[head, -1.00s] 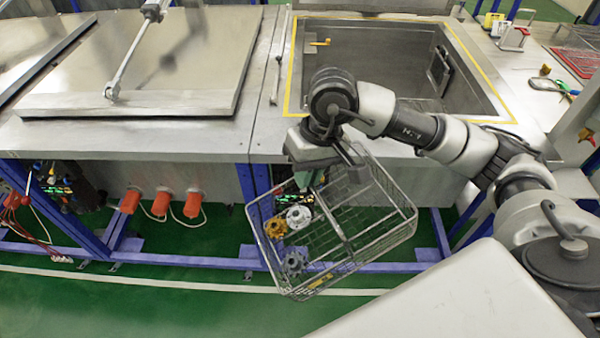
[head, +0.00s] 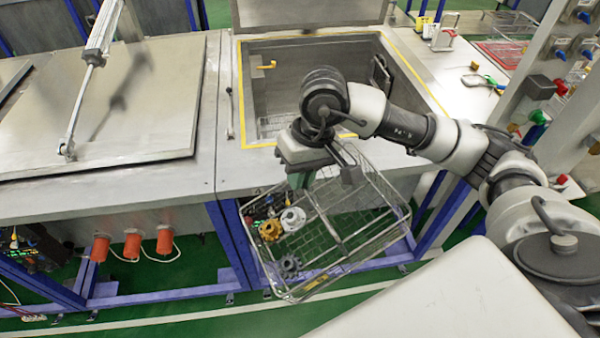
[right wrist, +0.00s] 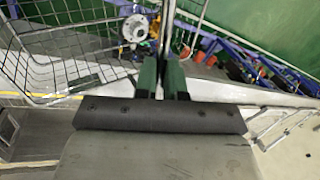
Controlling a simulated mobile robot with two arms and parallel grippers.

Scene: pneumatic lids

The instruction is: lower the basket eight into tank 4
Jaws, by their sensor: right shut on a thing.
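The wire basket (head: 345,240) hangs tilted from my right gripper (head: 301,178), in front of the tank bench. It holds a few parts: a brass-coloured one (head: 270,230), a white one (head: 293,219) and a dark grey one (head: 290,264). In the right wrist view the green fingers of the gripper (right wrist: 161,78) are shut on the basket's bar, with the white part (right wrist: 134,28) beyond. The open tank (head: 285,85), with a yellow line round its rim, lies behind the basket; my arm hides part of it. No tank number is readable. My left gripper is out of view.
A closed metal lid (head: 110,105) with a pneumatic cylinder (head: 85,100) covers the tank at left. The raised lid (head: 300,10) stands behind the open tank. Tools (head: 484,82) and a red mat (head: 505,52) lie on the right bench. Orange plugs (head: 132,246) stick out below.

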